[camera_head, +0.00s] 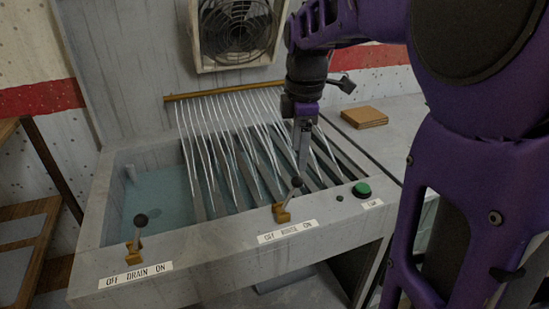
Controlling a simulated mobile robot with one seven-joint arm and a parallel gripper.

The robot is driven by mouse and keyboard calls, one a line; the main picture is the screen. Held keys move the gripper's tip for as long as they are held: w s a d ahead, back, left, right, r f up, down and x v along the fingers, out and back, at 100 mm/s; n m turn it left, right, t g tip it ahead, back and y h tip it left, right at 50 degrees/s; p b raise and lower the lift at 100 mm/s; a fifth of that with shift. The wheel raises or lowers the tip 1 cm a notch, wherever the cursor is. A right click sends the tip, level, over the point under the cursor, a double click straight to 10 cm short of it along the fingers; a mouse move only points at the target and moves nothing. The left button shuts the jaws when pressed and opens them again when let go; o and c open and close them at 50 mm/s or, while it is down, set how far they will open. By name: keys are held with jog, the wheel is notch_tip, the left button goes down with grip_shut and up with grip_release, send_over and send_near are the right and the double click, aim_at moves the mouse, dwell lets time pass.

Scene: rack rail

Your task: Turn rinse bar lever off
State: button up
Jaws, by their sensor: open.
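The rinse lever (289,197) has a black ball knob on a thin stem in a brass bracket on the sink's front rim. It leans to the right, toward the ON end of its "OFF RINSE ON" label (288,232). The brass rinse bar (225,91) at the back sprays several white streams of water down over the slats. My gripper (301,170) points down just above and behind the rinse lever's knob. It is open and seems empty; its fingers overlap in this view, and I cannot tell whether they touch the knob.
A drain lever (139,235) with its "OFF DRAIN ON" label stands at the left of the rim. A green button (361,189) lies to the right of the rinse lever. Water fills the basin (160,195). A fan (237,30) hangs behind. A brown block (364,117) lies on the right counter.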

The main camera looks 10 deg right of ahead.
aim_at(290, 196)
jog(key=f, duration=0.4)
jog(key=f+b, duration=0.1)
jog(key=f, duration=0.3)
jog(key=w+f+b, duration=0.1)
jog(key=f, duration=0.3)
jog(key=shift+w+d+f, duration=0.1)
jog(key=shift+f, duration=0.25)
grip_shut()
dwell(0.7)
